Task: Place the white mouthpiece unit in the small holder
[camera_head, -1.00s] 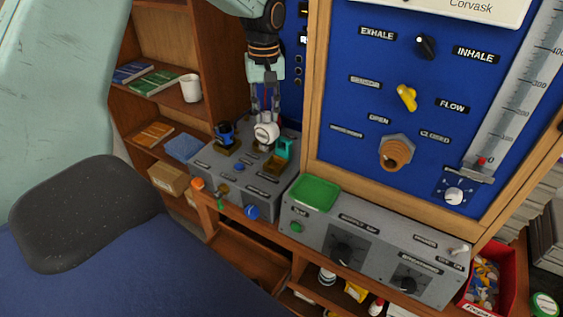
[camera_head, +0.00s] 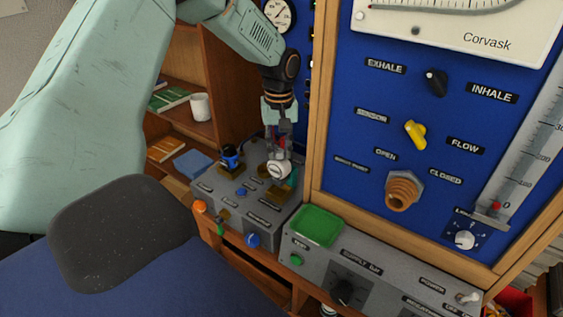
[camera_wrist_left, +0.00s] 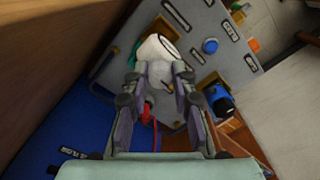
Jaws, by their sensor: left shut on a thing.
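My left gripper (camera_head: 279,153) is shut on the white mouthpiece unit (camera_head: 279,169), a short round white piece, and points down over the grey console. The mouthpiece also shows in the wrist view (camera_wrist_left: 158,47), at the fingertips of the gripper (camera_wrist_left: 159,75). A brass-coloured holder (camera_head: 275,193) on the console is just below and in front of the mouthpiece. A teal piece (camera_head: 293,178) is partly hidden behind the mouthpiece. I cannot tell whether the mouthpiece touches either. My right gripper is not in view.
A blue-and-black unit (camera_head: 230,157) stands in another brass holder to the left. The grey console (camera_head: 234,203) carries a blue knob (camera_head: 253,240). The tall blue panel (camera_head: 350,150) with its wooden frame rises close on the right. A green pad (camera_head: 317,226) lies in front.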

